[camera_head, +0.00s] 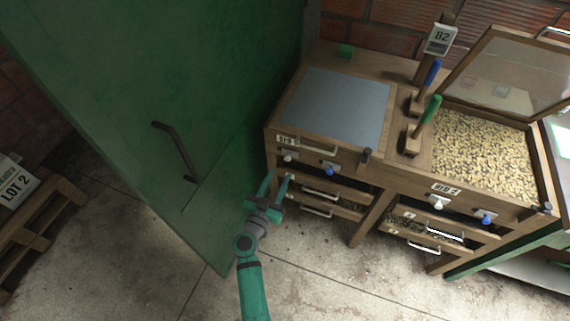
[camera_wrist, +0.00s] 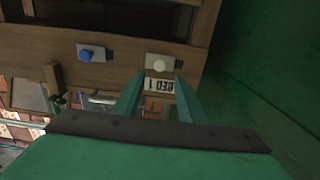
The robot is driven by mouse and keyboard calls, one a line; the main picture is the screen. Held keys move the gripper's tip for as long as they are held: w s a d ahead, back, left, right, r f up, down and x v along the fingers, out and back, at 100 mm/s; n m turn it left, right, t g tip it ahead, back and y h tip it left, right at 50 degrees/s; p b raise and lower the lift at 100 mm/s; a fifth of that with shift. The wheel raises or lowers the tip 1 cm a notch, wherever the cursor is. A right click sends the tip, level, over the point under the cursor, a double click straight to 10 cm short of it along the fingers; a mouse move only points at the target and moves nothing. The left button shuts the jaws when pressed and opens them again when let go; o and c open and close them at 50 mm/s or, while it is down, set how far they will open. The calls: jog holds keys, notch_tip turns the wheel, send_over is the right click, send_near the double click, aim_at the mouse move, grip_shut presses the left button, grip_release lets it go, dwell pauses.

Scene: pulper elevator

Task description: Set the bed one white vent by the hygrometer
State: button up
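The bed one white vent (camera_head: 288,158) is a white knob on a small grey plate, on the front of the left wooden bed, beneath the BED 1 label. In the wrist view the white vent (camera_wrist: 157,61) lies just beyond and between my fingertips, close to the label (camera_wrist: 160,85). My gripper (camera_head: 277,182) is open and empty, in front of and a little below the vent; the wrist view shows its fingers apart (camera_wrist: 160,80). I cannot tell whether they touch anything. The hygrometer (camera_head: 440,39) on a post reads 82.
A blue vent knob (camera_head: 330,170) sits right of the white one. Bed two (camera_head: 440,188), with beans, a raised lid and its own white and blue knobs, stands right. A large green door (camera_head: 170,110) stands close left of my arm. Drawers with handles are below; floor ahead is clear.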

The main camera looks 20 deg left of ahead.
aim_at(287, 160)
jog(key=w, duration=0.6)
jog(key=shift+w+d, duration=0.15)
jog(key=shift+w, duration=0.25)
jog(key=shift+w, duration=0.1)
grip_shut()
